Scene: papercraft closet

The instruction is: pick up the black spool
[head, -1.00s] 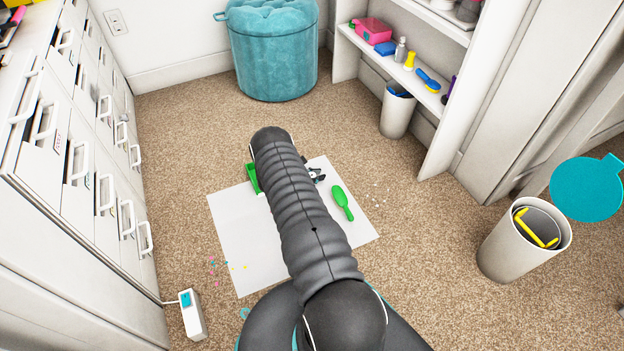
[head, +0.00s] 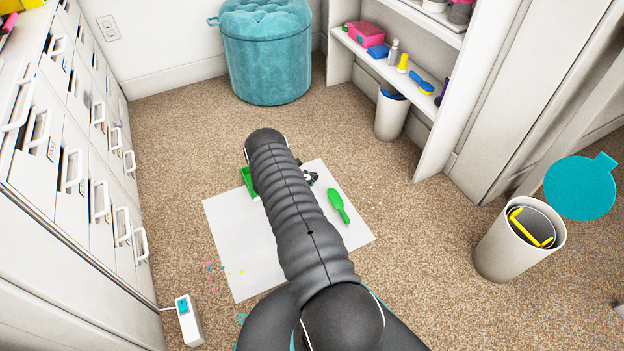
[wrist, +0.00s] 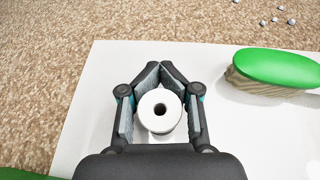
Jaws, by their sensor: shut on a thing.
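A spool (wrist: 160,110) sits between the fingers of my gripper (wrist: 162,82) in the wrist view. I see its pale, round end with a dark hole in the middle; no black shows on its outside here. The fingers close around it on both sides, with their tips close together beyond it. Its underside is hidden, so I cannot tell whether it touches the white sheet below. In the head view my arm hides the spool and most of the gripper.
A white sheet (head: 240,245) lies on the carpet. On it are a green brush (head: 338,205) and a green tray-like thing (head: 249,181), partly hidden by my arm. Drawers (head: 95,185) stand left, a shelf (head: 437,165) and a bin (head: 500,250) right. A teal pouf (head: 265,60) stands behind.

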